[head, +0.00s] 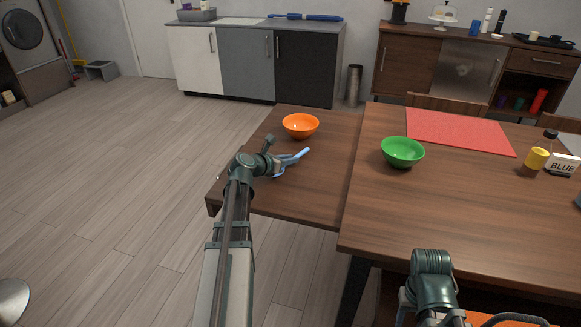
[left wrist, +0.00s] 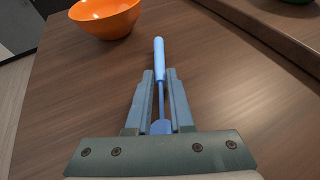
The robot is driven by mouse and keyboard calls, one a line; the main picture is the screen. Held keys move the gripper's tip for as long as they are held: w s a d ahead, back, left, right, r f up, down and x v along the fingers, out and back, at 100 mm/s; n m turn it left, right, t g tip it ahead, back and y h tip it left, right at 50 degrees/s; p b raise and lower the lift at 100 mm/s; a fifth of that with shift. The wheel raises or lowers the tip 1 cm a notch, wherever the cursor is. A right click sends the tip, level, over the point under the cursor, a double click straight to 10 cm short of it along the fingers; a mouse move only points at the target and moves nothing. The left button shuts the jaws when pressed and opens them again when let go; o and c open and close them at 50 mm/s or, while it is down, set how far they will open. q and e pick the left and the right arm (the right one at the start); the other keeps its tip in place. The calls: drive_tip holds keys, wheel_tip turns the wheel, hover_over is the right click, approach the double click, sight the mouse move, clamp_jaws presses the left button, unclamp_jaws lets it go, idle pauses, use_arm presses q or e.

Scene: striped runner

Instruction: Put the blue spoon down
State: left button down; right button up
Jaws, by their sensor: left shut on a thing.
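The blue spoon (head: 301,154) is at the lower side table (head: 310,200), its light blue handle pointing away from my left gripper (head: 284,164). In the left wrist view the spoon (left wrist: 159,62) lies lengthwise between the fingers of the left gripper (left wrist: 160,85), which is shut on its thin shaft. The darker bowl end (left wrist: 161,127) is near the palm. The spoon is close over the wood; I cannot tell if it touches. My right arm shows at the bottom right, and its fingers are not clearly visible.
An orange bowl (head: 300,125) stands just beyond the spoon; it also shows in the left wrist view (left wrist: 104,18). A green bowl (head: 402,152) stands on the higher main table (head: 450,215), by a red mat (head: 460,131). Bare wood surrounds the spoon.

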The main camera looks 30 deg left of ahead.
use_arm(q)
drive_tip(key=shift+f, duration=0.5)
drive_tip(key=shift+r, duration=0.15)
use_arm(e)
drive_tip(key=shift+f, duration=0.3)
use_arm(q)
drive_tip(key=c, duration=0.8)
unclamp_jaws()
use_arm(e)
drive_tip(key=shift+f, duration=0.15)
